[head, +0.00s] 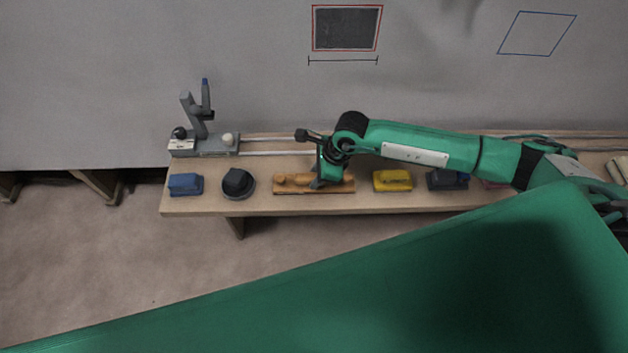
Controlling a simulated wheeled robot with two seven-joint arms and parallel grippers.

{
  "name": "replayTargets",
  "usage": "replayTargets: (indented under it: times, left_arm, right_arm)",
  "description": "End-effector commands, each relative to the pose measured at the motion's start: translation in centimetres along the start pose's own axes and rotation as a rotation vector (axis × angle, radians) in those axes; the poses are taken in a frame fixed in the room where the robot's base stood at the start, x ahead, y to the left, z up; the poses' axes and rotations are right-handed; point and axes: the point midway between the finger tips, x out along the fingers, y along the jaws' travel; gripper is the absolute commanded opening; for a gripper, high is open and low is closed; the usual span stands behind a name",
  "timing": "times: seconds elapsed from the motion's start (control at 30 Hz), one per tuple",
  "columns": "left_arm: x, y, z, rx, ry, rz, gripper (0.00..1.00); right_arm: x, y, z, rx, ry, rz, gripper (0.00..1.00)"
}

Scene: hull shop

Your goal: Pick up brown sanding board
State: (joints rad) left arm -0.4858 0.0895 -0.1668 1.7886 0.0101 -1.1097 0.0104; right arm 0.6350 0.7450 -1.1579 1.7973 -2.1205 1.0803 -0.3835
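The brown sanding board (290,189) lies flat and lengthwise on the wooden bench, left of the bench's middle. It has a long base with a raised, rounded grip on top. My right gripper (319,183) reaches down from the arm that comes in from the right, and its fingers are at the board's right half. The gripper hides part of the board. The fingers are too small and dark to tell whether they are closed on it. My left gripper is not in view.
On the bench (260,206), a blue block (186,184) and a dark round tool (237,183) stand left of the board; a yellow block (392,181) and a dark blue-grey tool (447,180) stand right. A grey stand (204,142) is at the back left. A pale wall rises behind.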

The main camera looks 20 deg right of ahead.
Motion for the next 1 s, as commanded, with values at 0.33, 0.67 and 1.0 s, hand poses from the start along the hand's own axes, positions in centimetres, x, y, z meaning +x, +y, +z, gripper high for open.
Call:
replayTargets:
  times: [0.33, 0.67, 1.0]
  left_arm:
    - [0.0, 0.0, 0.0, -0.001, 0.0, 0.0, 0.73]
    - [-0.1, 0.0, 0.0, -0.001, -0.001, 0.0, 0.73]
    - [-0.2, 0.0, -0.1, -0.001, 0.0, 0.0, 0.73]
  right_arm:
    - [-0.1, 0.0, 0.0, 0.0, 0.0, -0.001, 0.0]
    - [-3.0, -0.1, 1.3, -0.003, -0.003, -0.004, 0.0]
    - [-12.1, -0.1, 5.1, -0.004, -0.004, -0.006, 0.0]
